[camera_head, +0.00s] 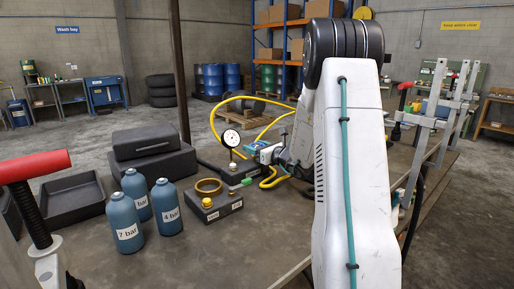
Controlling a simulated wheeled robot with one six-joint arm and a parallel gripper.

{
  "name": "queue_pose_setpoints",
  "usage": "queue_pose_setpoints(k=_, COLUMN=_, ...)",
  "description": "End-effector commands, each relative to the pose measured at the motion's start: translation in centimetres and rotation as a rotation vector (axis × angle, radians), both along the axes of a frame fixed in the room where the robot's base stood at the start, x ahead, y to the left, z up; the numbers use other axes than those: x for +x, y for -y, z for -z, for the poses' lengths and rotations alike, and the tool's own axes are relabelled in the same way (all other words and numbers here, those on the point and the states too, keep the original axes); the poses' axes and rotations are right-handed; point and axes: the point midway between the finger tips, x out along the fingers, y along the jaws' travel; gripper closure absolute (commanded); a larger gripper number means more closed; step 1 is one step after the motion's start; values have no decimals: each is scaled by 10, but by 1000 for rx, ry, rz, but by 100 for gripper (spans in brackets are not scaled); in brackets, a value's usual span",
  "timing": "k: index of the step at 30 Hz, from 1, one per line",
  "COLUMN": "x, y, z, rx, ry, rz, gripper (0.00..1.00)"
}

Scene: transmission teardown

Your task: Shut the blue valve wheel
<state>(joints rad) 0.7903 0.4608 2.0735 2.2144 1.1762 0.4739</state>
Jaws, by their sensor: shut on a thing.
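My arm reaches over the workbench, and my gripper (282,160) is low over it, right of the dial gauge (231,138). The gripper is small and partly hidden by my own wrist. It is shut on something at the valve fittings. A small blue patch (263,146) shows just left of the jaws and looks like part of the blue valve wheel. The wheel's full rim and its turn position cannot be made out. Yellow hoses (213,122) run around this spot.
Blue-grey bottles (122,222) marked in bar stand at the front left of the bench. A dark block with brass fittings (220,206), a black case (150,145) and an open tray (72,208) are nearby. A red-handled tool (35,167) rises at the left edge.

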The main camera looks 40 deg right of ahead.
Motion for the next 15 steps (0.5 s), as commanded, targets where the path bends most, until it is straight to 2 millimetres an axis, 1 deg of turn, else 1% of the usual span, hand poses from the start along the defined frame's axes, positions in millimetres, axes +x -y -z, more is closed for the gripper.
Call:
queue_pose_setpoints(k=11, x=-1, y=0, z=1, rx=0, ry=-1, rz=1, gripper=64)
queue_pose_setpoints(k=12, x=-1, y=0, z=1, rx=0, ry=-1, rz=1, gripper=31)
queue_pose_setpoints(k=13, x=-1, y=0, z=1, rx=0, ry=-1, rz=1, gripper=22)
queue_pose_setpoints(k=14, x=0, y=0, z=1, rx=0, ry=-1, rz=1, gripper=20)
queue_pose_setpoints(k=15, x=0, y=0, z=1, rx=0, ry=-1, rz=1, gripper=20)
